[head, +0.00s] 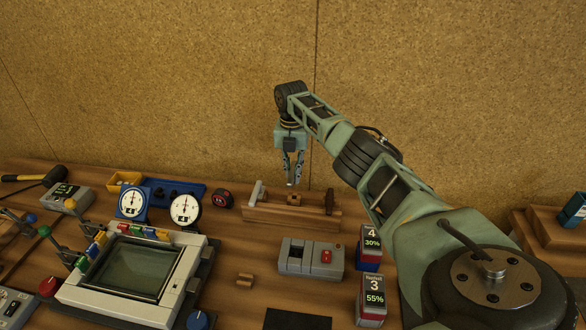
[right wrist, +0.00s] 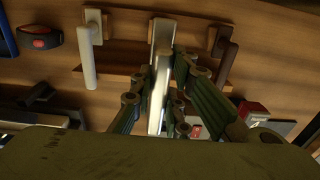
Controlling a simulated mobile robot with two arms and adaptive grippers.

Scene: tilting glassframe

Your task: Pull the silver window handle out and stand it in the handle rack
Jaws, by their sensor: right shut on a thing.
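The silver window handle (right wrist: 160,62) is between the fingers of my right gripper (head: 292,170), which is shut on it. In the head view only a small pale piece of the handle (head: 291,182) shows below the fingertips. The wooden handle rack (head: 270,216) is under and around it. A white handle (head: 256,191) stands at the rack's left end and a brown handle (head: 329,200) at its right end. The held handle is over the rack's middle block (head: 293,198); I cannot tell whether they touch. My left gripper is out of view.
The white framed window (head: 195,262) lies at front left. Dials (head: 185,208), a grey box with a red button (head: 312,257) and labelled blocks (head: 371,292) stand nearby. A small wooden piece (head: 245,280) lies in front of the rack. The wall is close behind.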

